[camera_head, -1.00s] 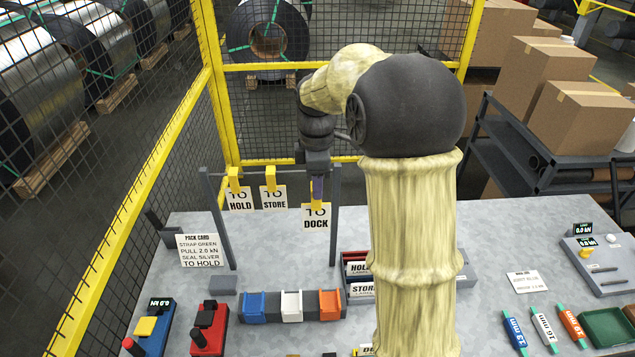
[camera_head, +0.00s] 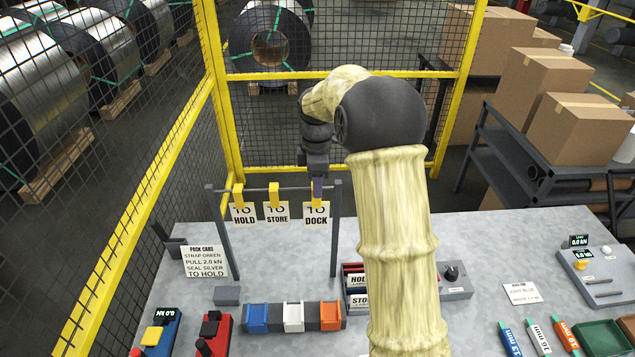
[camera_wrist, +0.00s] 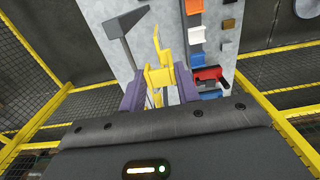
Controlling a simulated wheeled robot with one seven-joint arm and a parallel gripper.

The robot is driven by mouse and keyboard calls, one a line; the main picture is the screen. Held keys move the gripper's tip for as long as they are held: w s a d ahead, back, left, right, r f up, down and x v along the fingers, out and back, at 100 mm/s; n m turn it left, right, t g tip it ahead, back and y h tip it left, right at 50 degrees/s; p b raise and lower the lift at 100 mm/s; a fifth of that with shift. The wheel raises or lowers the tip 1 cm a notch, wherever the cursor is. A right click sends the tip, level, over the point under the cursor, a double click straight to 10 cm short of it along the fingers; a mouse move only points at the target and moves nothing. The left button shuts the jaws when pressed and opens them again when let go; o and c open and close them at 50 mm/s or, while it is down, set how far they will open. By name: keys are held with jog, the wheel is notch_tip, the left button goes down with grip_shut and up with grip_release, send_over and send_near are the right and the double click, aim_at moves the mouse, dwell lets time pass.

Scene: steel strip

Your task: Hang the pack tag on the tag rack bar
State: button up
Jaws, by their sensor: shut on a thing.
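The tag rack is a dark frame with two posts and a bar (camera_head: 256,189). The white HOLD tag (camera_head: 243,213) and STORE tag (camera_head: 277,212) hang from the bar by yellow hooks. The white DOCK tag (camera_head: 316,213) is at the bar's right end, level with the other two. My gripper (camera_head: 317,188) is shut on the DOCK tag's yellow hook, which shows between its purple fingers in the wrist view (camera_wrist: 158,76). Whether this hook rests on the bar is hidden by my fingers.
A pack card (camera_head: 204,262) reading TO HOLD stands left of the rack. Blue, white and orange bins (camera_head: 293,317) and a HOLD/STORE label tray (camera_head: 355,270) are in front. A yellow-framed mesh fence (camera_head: 345,75) stands behind the table.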

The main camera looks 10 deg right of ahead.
jog(key=shift+w+d+p, duration=0.2)
jog(key=shift+w+p, duration=0.5)
jog(key=shift+w, duration=0.25)
jog(key=shift+w+d+p, duration=0.15)
jog(key=shift+w+p, duration=0.5)
jog(key=shift+w, duration=0.3)
jog(key=shift+w+f+b, duration=0.1)
jog(key=shift+f+b, duration=0.3)
jog(key=shift+f, duration=0.25)
jog(key=shift+r, duration=0.2)
jog(key=shift+r+p, duration=0.35)
jog(key=shift+r, duration=0.1)
jog(key=shift+f, duration=0.1)
